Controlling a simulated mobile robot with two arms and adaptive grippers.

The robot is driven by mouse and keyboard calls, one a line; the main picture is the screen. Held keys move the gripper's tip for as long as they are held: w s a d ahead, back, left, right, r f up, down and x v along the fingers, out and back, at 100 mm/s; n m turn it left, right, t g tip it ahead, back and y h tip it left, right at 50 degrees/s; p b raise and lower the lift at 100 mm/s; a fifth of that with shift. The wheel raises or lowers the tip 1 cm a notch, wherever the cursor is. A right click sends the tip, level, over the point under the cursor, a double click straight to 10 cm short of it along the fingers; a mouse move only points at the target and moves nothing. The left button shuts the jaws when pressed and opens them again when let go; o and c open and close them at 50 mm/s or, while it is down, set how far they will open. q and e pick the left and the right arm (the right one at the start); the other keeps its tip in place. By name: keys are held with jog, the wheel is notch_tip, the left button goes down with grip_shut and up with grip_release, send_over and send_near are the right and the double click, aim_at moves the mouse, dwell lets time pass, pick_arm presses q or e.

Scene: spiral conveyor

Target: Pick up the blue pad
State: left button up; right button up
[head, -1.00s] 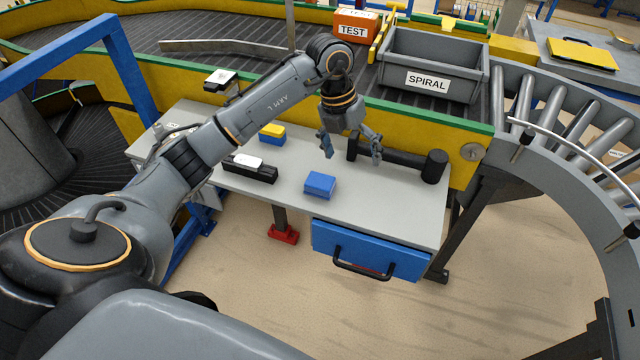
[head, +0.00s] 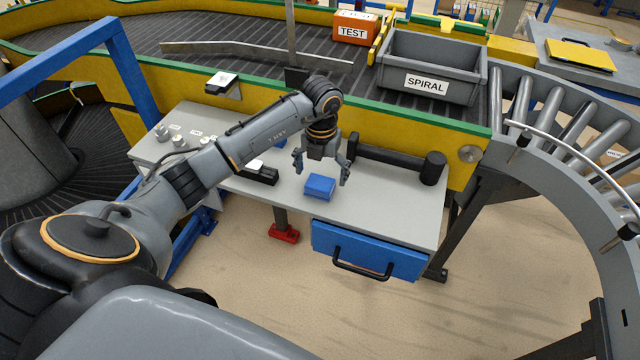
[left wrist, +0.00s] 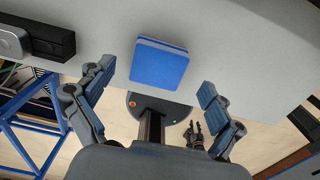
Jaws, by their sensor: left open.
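The blue pad (head: 320,185) is a small blue block lying flat on the grey worktable (head: 395,215), near its front edge. My left gripper (head: 321,170) points down, open and empty, just above and slightly behind the pad. In the left wrist view the pad (left wrist: 158,66) shows between and a little beyond the two spread fingers, touching neither. What seems to be my right gripper (left wrist: 195,135) is small and far below in that view; its jaw state is unclear.
A black bar handle (head: 390,160) lies behind and right of the pad. A black device (head: 262,174) sits left of it. A blue drawer (head: 370,250) hangs under the front edge. The yellow conveyor wall (head: 400,130) rises behind, with the SPIRAL bin (head: 430,85) above.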

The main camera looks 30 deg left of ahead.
aim_at(320, 182)
pick_arm(q)
notch_tip(320, 182, down, 3)
jog(key=shift+s+a+f, duration=0.1)
jog(key=shift+s+f, duration=0.05)
jog(key=shift+f, duration=0.05)
jog(key=shift+c, duration=0.3)
jog(key=c, duration=1.1)
